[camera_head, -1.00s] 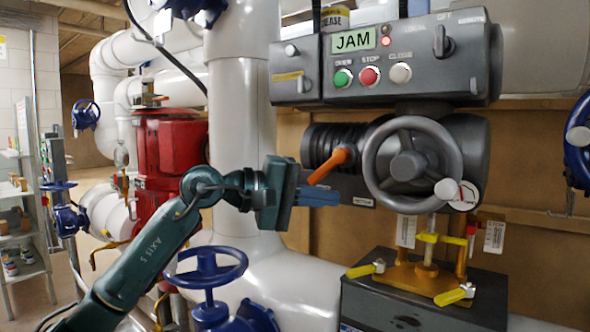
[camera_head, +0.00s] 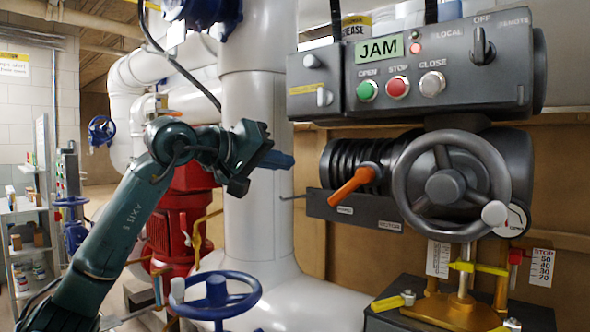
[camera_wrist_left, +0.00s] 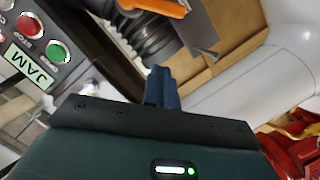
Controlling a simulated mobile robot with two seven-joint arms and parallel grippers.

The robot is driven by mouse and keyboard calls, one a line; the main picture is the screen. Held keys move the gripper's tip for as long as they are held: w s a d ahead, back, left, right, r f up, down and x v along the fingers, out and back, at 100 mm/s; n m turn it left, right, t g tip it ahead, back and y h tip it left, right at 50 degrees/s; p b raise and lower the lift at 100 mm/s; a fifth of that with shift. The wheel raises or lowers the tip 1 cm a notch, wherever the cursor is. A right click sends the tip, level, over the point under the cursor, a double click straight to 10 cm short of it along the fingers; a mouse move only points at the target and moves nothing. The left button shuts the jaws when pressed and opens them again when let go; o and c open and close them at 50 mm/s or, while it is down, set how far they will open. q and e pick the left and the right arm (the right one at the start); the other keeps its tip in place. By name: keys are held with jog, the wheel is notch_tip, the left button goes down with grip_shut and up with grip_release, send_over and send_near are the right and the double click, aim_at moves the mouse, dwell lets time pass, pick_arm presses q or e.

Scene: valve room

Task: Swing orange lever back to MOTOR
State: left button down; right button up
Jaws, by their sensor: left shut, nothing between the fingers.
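The orange lever (camera_head: 355,185) sits on the dark ribbed housing of the valve actuator, left of the grey handwheel (camera_head: 446,186). It tilts down to the left, its free end above a dark plate (camera_head: 365,214) with small labels; the left label is too small to read surely. My left gripper (camera_head: 285,160) is shut and empty, left of the lever and apart from it, in front of the white vertical pipe. In the left wrist view the blue fingers (camera_wrist_left: 161,86) are together, and the orange lever (camera_wrist_left: 155,6) shows at the top edge. My right gripper is not in view.
A control box (camera_head: 430,75) with a JAM display, buttons and a selector hangs above the actuator. A blue handwheel (camera_head: 215,297) stands below my left arm. A white pipe (camera_head: 255,120) rises behind the gripper. Free space lies between the gripper and lever.

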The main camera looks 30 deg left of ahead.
aim_at(350, 187)
pick_arm(q)
jog(key=p+x, duration=0.2)
jog(key=x, duration=0.7)
jog(key=shift+d+r, duration=0.1)
jog(key=shift+d, duration=0.05)
jog(key=d+f, duration=0.2)
jog(key=f, duration=0.1)
jog(key=shift+s+d, duration=0.15)
jog(key=shift+s, duration=0.25)
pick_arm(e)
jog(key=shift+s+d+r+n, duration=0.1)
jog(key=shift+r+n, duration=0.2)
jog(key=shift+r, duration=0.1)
